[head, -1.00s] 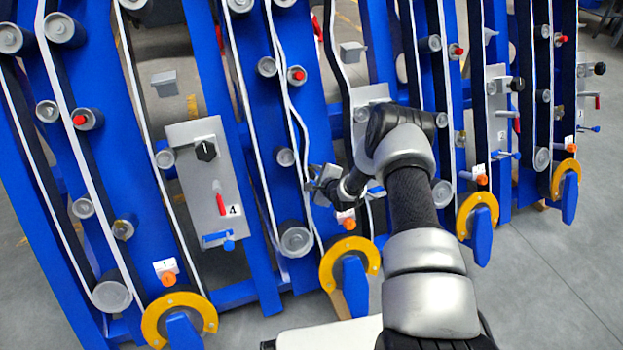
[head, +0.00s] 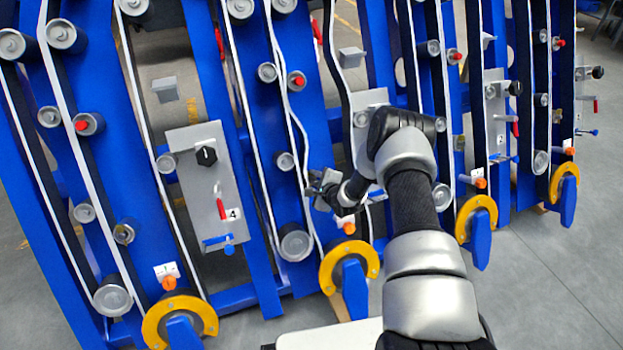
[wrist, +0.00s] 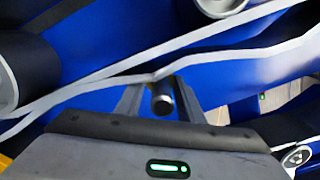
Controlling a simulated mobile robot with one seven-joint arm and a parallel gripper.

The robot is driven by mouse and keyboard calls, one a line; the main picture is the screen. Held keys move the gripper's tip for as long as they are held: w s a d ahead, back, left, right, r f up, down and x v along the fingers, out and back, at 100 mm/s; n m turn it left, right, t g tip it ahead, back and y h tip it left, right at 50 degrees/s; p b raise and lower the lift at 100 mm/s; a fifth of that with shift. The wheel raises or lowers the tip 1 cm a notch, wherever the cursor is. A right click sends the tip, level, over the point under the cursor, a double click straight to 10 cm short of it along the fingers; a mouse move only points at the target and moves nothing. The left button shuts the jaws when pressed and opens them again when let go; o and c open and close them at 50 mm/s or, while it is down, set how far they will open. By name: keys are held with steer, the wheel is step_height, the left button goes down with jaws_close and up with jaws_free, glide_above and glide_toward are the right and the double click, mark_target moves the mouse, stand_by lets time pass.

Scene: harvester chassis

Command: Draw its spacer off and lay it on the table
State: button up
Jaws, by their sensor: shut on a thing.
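My gripper (head: 326,188) is at the third blue frame from the left, beside the white-edged belt and above a large grey roller (head: 295,242). In the wrist view, the two fingers of my gripper (wrist: 161,100) are closed around a short dark cylinder (wrist: 162,99). Its round end faces the camera, and it looks like the spacer. The white belt edge (wrist: 155,75) passes just beyond the fingertips; I cannot tell whether it touches. What the cylinder sits on is hidden. I cannot make out the table for certain.
Blue frames with rollers and belts fill the view. A grey panel (head: 203,180) marked 4 carries a black knob and red handle. A yellow ring (head: 349,262) and an orange knob (head: 346,227) are close below my gripper. Grey floor is clear at right.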

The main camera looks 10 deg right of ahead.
steer(key=shift+a+r+p+v, duration=0.15)
steer(key=shift+p+v, duration=1.75)
steer(key=shift+v, duration=1.1)
steer(key=shift+a+r+p+v, duration=0.15)
steer(key=shift+p+v, duration=1.75)
steer(key=shift+v, duration=1.1)
